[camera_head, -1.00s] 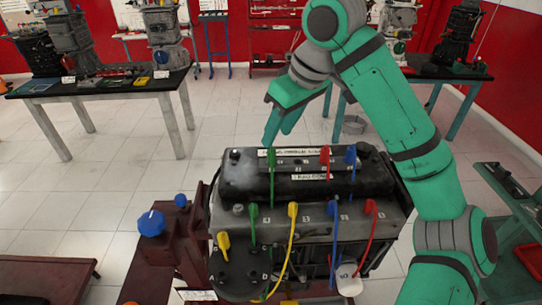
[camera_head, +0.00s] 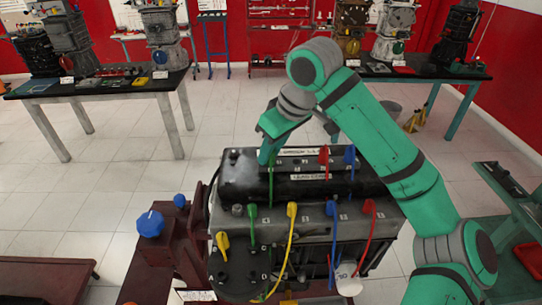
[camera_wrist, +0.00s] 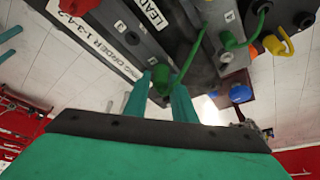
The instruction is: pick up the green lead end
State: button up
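The engine trainer block (camera_head: 225,185) stands in the middle, with coloured leads on its top. One green lead end (camera_wrist: 161,76) is on the rear raised cover, and its green wire (camera_head: 271,180) shows below my gripper in the head view. My gripper (camera_head: 268,152) points down over it. In the wrist view my two fingers (camera_wrist: 165,92) stand apart, one on each side of this green lead end; firm contact does not show. Another green lead end (camera_head: 252,210) is on the front ledge. The fingertips partly hide the rear lead end in the head view.
On the rear cover, a red lead end (camera_head: 324,154) and a blue one (camera_head: 350,154) stand to the right. Yellow (camera_head: 292,209), blue (camera_head: 332,209) and red (camera_head: 369,206) lead ends line the front ledge. A blue knob (camera_head: 150,223) is at left.

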grip_shut()
jog(key=shift+r, duration=0.1)
notch_tip(320, 180, up, 10)
jog(key=shift+f, duration=0.1)
dwell(0.4)
